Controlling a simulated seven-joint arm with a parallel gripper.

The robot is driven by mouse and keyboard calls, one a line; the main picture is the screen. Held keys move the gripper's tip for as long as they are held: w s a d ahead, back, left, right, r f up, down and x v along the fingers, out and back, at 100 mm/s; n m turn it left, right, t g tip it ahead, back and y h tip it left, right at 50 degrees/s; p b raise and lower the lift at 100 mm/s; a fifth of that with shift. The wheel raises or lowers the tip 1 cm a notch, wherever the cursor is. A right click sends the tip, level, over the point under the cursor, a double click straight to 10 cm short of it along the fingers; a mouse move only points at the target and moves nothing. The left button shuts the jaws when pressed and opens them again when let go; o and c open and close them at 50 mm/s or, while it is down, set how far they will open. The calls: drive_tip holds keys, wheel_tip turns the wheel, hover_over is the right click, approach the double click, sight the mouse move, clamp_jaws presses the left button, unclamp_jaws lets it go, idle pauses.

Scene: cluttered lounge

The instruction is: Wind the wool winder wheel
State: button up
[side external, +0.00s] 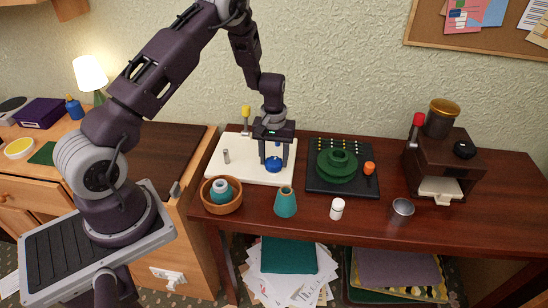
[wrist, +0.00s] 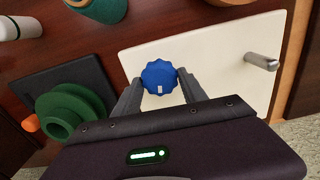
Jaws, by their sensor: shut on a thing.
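My gripper (side external: 274,161) points down over the white board (side external: 222,168) and is shut on a blue scalloped knob (side external: 274,166). In the wrist view the knob (wrist: 158,74) sits between my two fingertips (wrist: 159,82), with a small white mark on its near side. The green stepped wheel (side external: 336,165) lies on a black base (side external: 314,186) to the right of the white board. An orange handle (side external: 369,168) is at the wheel's right side. In the wrist view the wheel (wrist: 66,110) is at the left, apart from my gripper.
A metal peg (side external: 226,156) and a yellow-topped lever (side external: 246,114) stand on the white board. A wooden bowl (side external: 222,200), a teal cone (side external: 286,202), a white bottle (side external: 337,209) and a metal cup (side external: 401,211) line the front. A brown machine (side external: 440,168) stands right.

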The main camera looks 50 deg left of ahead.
sight(274, 161)
drive_tip(key=shift+n, duration=1.2)
drive_tip(key=o, duration=1.4)
drive_tip(key=shift+c, duration=0.2)
wheel_tip(274, 161, up, 7)
drive_tip(key=shift+r, duration=0.1)
